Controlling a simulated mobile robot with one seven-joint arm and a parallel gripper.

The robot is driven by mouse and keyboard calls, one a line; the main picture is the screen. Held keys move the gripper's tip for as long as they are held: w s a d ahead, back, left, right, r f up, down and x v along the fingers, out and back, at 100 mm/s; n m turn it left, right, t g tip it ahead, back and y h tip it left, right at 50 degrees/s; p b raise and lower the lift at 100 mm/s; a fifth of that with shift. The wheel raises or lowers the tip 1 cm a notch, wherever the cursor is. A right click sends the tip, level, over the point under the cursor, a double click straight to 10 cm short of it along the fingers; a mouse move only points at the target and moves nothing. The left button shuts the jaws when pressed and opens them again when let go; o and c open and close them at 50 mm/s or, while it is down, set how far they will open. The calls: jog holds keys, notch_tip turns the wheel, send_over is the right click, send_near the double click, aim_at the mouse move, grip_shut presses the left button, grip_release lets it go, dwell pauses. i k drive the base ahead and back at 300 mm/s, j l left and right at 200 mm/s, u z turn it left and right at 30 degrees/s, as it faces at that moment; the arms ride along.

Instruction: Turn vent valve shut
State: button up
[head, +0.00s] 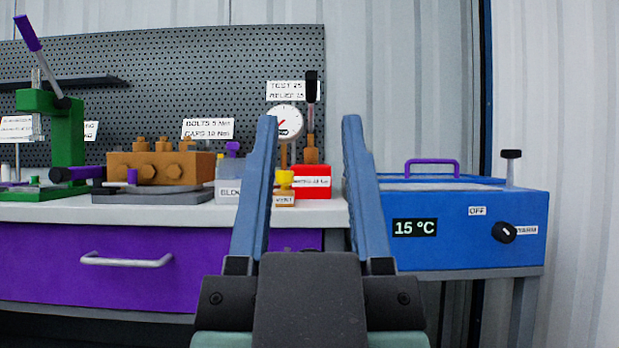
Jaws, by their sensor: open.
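The vent valve (285,179) is a small yellow handle on an orange block (285,200) whose label reads in part "VENT". It stands near the front edge of the bench top, just right of my left finger in the picture. My gripper (310,120) is open and empty, with two blue fingers pointing forward. The valve shows in the gap between the fingers, farther away than they are, and nothing touches it. The left finger hides what lies just left of the valve. I cannot tell the valve's setting.
A red labelled box (312,180), a gauge (286,121) and a black-topped lever (311,90) stand behind the valve. A green press (65,130) is far left. A blue heater box (460,220) stands right.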

aim_at(284, 178)
jog(key=i+j, duration=0.1)
jog(key=i, duration=0.45)
jog(key=i+j, duration=0.15)
jog(key=i, duration=0.45)
